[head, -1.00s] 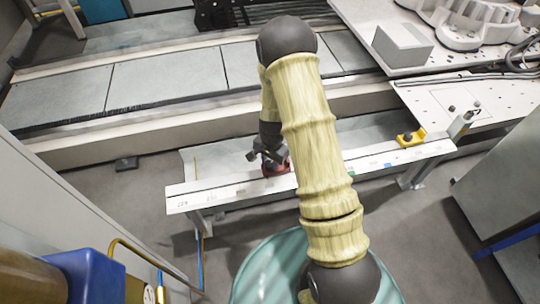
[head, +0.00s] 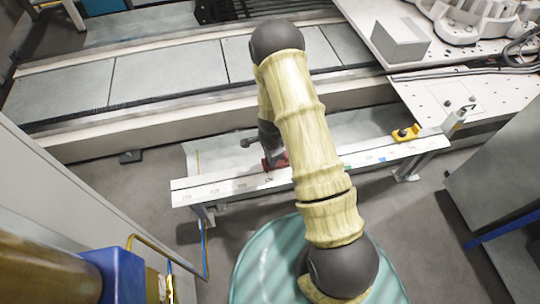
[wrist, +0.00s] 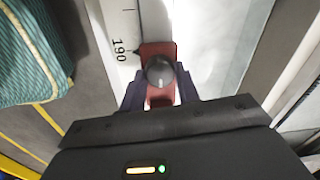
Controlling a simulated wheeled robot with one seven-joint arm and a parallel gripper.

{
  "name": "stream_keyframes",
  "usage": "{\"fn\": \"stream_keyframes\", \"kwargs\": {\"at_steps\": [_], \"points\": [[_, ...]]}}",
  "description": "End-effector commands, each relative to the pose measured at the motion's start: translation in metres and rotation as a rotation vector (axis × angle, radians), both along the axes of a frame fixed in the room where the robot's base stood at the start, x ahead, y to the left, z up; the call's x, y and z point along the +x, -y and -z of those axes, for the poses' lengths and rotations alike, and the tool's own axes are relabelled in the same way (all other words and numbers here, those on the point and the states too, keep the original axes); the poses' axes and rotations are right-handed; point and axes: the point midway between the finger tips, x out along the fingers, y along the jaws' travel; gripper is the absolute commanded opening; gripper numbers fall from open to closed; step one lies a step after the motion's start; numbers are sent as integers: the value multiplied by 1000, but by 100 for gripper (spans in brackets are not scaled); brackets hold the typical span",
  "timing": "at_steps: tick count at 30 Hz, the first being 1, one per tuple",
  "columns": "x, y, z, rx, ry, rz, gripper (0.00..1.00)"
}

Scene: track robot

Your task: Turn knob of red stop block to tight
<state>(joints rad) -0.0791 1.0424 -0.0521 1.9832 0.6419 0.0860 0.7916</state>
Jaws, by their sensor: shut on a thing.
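The red stop block (wrist: 158,49) sits on the white marked rail (head: 220,188), near the "190" mark in the wrist view. Its dark round knob (wrist: 160,71) faces the wrist camera and has a small pale mark on it. My gripper (wrist: 160,90) has one dark finger on each side of the knob and is shut on it. The lower side of the knob and the exact finger contact are partly hidden. In the head view the red block (head: 270,164) shows only in part beside my wrist, and my arm covers some of the rail.
A yellow block (head: 406,134) with a dark knob sits farther right on the rail. A grey box (head: 400,41) stands on the machine table at the back right. A blue box (head: 118,276) is at the lower left. Open floor shows in front of the rail.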

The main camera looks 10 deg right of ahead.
Motion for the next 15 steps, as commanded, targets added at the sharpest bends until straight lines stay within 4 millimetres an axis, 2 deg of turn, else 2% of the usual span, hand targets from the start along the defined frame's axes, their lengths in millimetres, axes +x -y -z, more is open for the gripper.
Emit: {"fn": "stream_keyframes", "kwargs": {"at_steps": [8,9,11,15], "points": [[1,0,0,0,2,-1,9],[1,0,0,0,2,-1,39],[1,0,0,0,2,-2,51],[1,0,0,0,1,-2,53]]}}
